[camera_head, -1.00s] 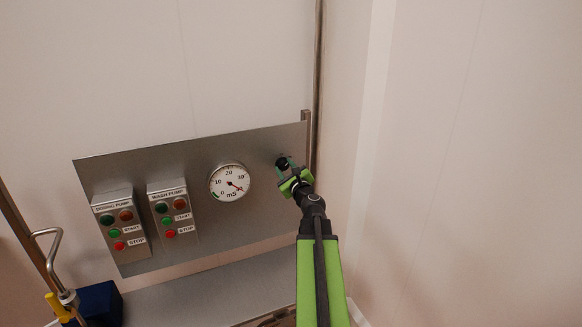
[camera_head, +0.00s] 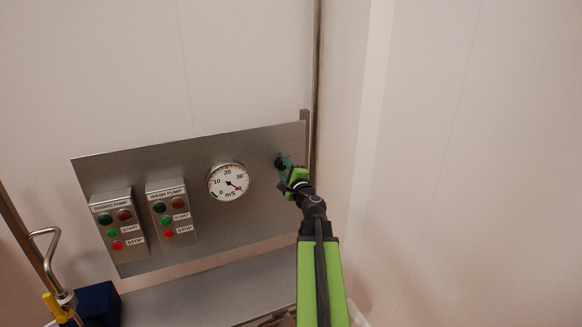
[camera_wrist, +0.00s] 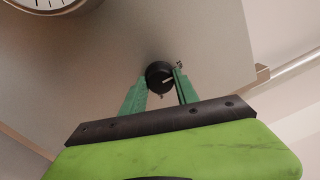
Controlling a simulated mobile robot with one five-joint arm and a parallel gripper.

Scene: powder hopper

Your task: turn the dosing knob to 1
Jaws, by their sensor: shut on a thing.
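The dosing knob is a small black round knob (camera_wrist: 159,76) with a light pointer line, mounted on the steel panel. In the wrist view it sits between the two green fingers of my gripper (camera_wrist: 161,84), which are shut on it. The pointer line runs slantwise across the knob's face; the scale marks around it are mostly hidden or too small to read. In the head view the knob (camera_head: 280,162) shows at the panel's right end, partly covered by my gripper (camera_head: 284,165).
The steel panel (camera_head: 240,225) also carries a round mS gauge (camera_head: 228,182), a dosing pump box (camera_head: 117,220) and a wash pump box (camera_head: 172,212) to the left. A vertical pipe (camera_head: 317,80) and the wall corner lie close on the right.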

